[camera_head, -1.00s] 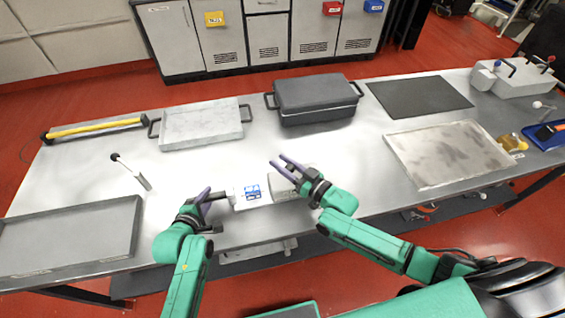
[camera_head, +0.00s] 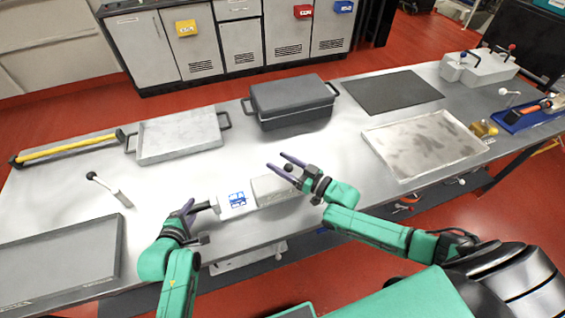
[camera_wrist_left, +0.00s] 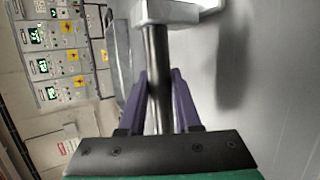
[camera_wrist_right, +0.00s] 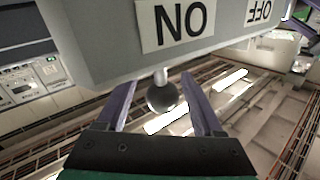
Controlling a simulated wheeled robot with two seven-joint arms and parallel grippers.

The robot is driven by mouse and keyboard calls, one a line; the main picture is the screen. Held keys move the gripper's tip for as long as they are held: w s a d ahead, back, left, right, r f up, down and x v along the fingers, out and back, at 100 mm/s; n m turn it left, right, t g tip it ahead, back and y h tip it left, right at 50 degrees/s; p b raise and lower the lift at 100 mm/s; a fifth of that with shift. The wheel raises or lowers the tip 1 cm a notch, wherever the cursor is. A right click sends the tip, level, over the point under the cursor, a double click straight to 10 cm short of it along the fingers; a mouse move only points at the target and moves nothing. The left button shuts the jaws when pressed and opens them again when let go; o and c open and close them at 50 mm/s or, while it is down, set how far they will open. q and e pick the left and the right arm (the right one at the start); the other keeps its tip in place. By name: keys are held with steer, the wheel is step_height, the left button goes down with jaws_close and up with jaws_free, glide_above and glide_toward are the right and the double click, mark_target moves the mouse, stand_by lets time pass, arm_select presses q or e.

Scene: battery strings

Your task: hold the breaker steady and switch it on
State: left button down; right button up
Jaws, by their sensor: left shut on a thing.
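The breaker is a pale box with a blue label (camera_head: 237,200) joined to a longer grey part (camera_head: 272,190), near the table's front edge. My left gripper (camera_head: 191,208) is shut on the dark bar at the breaker's left end; the bar (camera_wrist_left: 157,70) runs between its fingers in the left wrist view. My right gripper (camera_head: 284,164) is open at the breaker's right end. In the right wrist view, a black ball knob (camera_wrist_right: 162,97) on a short pale stem sits between its spread fingers, below the ON label (camera_wrist_right: 176,22). The OFF label (camera_wrist_right: 262,11) is farther right.
On the table are a grey lidded case (camera_head: 291,101), a pale tray with handles (camera_head: 178,136), a lever (camera_head: 110,188), a dark mat (camera_head: 391,91) and a stained tray (camera_head: 425,143). A grey tray (camera_head: 60,262) lies at the left front. The table between breaker and case is clear.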

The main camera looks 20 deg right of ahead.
arm_select(q)
steer(key=shift+s+f, duration=0.25)
steer(key=shift+f, duration=0.25)
steer(key=c, duration=0.5)
jaws_free()
steer(key=shift+w+a+r, duration=0.1)
steer(key=shift+w, duration=0.05)
arm_select(e)
steer(key=v, duration=1.2)
arm_select(q)
steer(key=shift+w, duration=0.1)
steer(key=v, duration=1.2)
steer(key=shift+r, duration=0.15)
arm_select(e)
steer(key=shift+s, duration=0.1)
